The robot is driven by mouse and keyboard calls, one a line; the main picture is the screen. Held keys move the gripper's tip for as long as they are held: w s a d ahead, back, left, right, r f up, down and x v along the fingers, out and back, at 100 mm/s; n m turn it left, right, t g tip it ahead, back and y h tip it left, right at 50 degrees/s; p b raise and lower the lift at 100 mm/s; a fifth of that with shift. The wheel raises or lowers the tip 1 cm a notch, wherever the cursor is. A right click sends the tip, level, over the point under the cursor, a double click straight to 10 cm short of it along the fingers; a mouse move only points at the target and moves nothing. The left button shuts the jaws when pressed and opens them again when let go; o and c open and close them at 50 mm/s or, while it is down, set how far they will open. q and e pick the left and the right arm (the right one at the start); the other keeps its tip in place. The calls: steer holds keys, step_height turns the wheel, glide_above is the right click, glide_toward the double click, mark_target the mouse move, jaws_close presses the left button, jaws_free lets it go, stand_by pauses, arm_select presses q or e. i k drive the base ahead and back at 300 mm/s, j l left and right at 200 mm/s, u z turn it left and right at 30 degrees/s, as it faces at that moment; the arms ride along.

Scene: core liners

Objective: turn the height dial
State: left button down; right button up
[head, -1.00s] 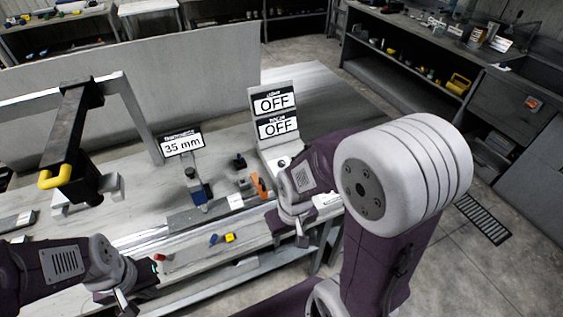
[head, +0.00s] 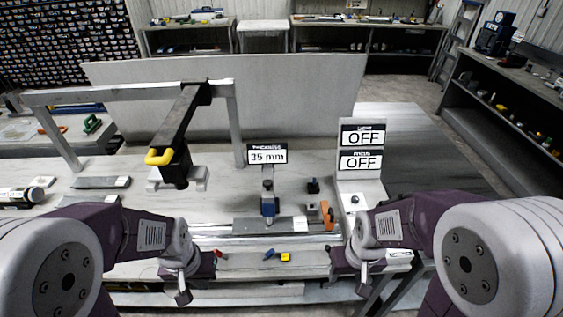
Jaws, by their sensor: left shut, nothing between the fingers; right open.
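No part is clearly labelled as a height dial. A blue and grey post (head: 269,205) stands on the bench below a sign (head: 267,154) reading "35 mm". A small black knob-like part (head: 313,186) is to the right of the post. A pale upright panel (head: 357,187) carries two signs reading "OFF" and a small round part (head: 354,199) low on its face. My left gripper (head: 184,296) is shut and empty at the front edge of the bench. My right gripper (head: 362,289) is open and empty, in front of and below the panel. Both are apart from these parts.
A black arm with a yellow handle (head: 160,157) hangs from a grey frame at the left. An orange clamp-like part (head: 327,214) is beside the panel. Small red, blue and yellow pieces (head: 285,257) lie near the front edge. A tall board closes the back.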

mark_target(354, 199)
steer(key=i+l, duration=0.2)
steer(key=l, duration=0.2)
steer(key=i+l, duration=0.25)
steer(key=l, duration=0.15)
steer(key=i+l, duration=0.2)
steer(key=l, duration=0.2)
